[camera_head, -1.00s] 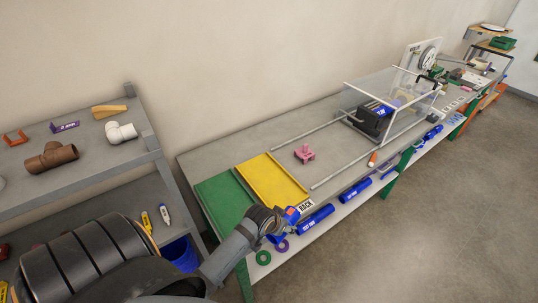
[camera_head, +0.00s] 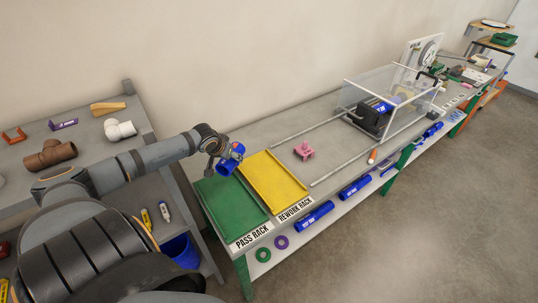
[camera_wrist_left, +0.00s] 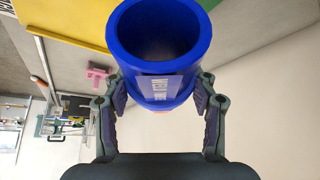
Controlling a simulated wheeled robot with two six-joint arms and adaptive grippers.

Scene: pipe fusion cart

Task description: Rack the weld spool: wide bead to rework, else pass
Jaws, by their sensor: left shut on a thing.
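The blue weld spool (camera_head: 234,159) has a white label and an open end. My left gripper (camera_wrist_left: 160,92) is shut on it, with one finger on each side of the tube. In the head view my left gripper (camera_head: 218,150) holds the spool tilted over the far end of the green pass rack (camera_head: 228,212), near the yellow rework rack (camera_head: 275,180). In the left wrist view the spool (camera_wrist_left: 160,67) points its open end at the top of the picture. I cannot tell how wide its bead is. My right gripper is not in view.
A pink fixture (camera_head: 303,151) stands right of the rework rack, between two long rods. A clear enclosure (camera_head: 400,105) covers the machine behind. Other blue pipes (camera_head: 315,215) lie on the lower shelf. A grey shelf (camera_head: 95,155) with fittings stands left. Both racks look empty.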

